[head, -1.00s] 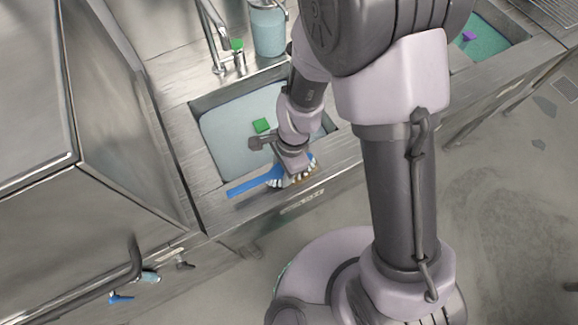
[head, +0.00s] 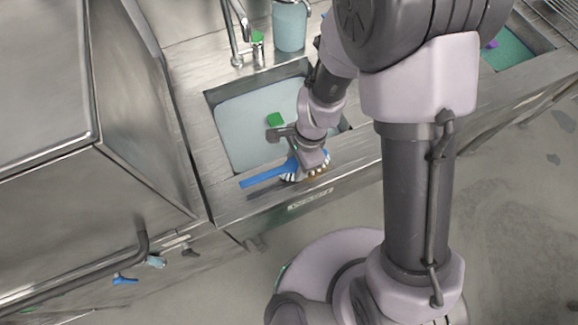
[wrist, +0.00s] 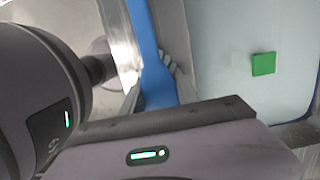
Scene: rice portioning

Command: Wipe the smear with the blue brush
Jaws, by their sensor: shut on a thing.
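The blue brush (head: 262,178) lies low along the front rim of the left sink, its handle pointing left and its pale bristles (head: 290,177) beneath my gripper (head: 314,166). My gripper is shut on the brush; its fingertips are mostly hidden. In the wrist view the blue brush (wrist: 155,75) runs up from behind the gripper body, with grey-white bristles beside it. Brown patches (head: 319,172) show at the right end of the bristles; I cannot tell whether they are the smear on the rim or on the bristles. No other smear is clear.
The left sink (head: 235,120) holds a green block (head: 275,119), also in the wrist view (wrist: 263,64). A faucet (head: 233,35) and a pale blue container (head: 290,25) stand behind it. A large steel cabinet (head: 90,150) blocks the left. A second basin (head: 508,54) is far right.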

